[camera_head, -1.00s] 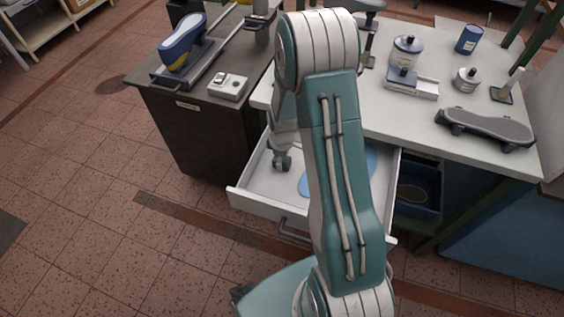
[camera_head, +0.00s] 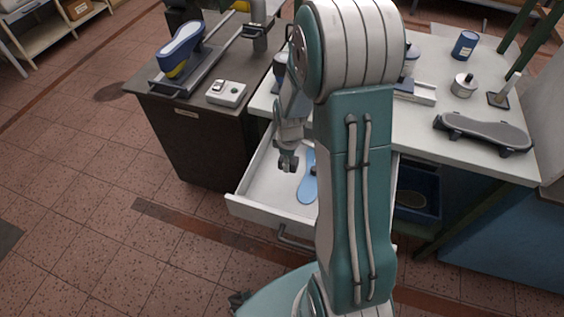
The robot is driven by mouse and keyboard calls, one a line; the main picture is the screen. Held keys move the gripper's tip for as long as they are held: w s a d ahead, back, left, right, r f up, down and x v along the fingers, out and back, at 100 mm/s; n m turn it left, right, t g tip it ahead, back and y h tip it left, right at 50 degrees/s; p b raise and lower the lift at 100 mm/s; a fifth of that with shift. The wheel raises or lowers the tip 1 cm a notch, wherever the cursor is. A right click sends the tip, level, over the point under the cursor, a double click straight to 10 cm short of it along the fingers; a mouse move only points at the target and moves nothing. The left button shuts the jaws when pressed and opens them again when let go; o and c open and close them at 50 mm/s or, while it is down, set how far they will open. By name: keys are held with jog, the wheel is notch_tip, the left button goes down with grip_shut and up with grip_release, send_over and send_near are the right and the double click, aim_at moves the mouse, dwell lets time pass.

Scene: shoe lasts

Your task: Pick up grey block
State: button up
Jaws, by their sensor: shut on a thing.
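My gripper (camera_head: 288,165) hangs fingers-down over the open white drawer (camera_head: 252,205). It is shut on a small dark grey thing that I take to be the grey block; the thing is too small and too covered by the fingers to see its shape. I cannot tell for sure how high the gripper is above the drawer floor. A light blue sole-shaped piece (camera_head: 308,185) lies in the drawer to the right of the gripper, partly hidden by my arm.
A dark cabinet (camera_head: 205,150) at left bears a blue shoe last and a small white control box (camera_head: 226,93). The white table (camera_head: 470,145) at right holds a grey sole-shaped stand (camera_head: 485,132), a jar (camera_head: 464,85) and a blue can (camera_head: 465,44). A blue bin (camera_head: 418,190) sits below.

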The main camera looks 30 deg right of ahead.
jog(key=s+d+r, duration=0.2)
jog(key=s+r, duration=0.3)
jog(key=s, duration=0.5)
jog(key=shift+r, duration=0.2)
jog(key=shift+d, duration=0.1)
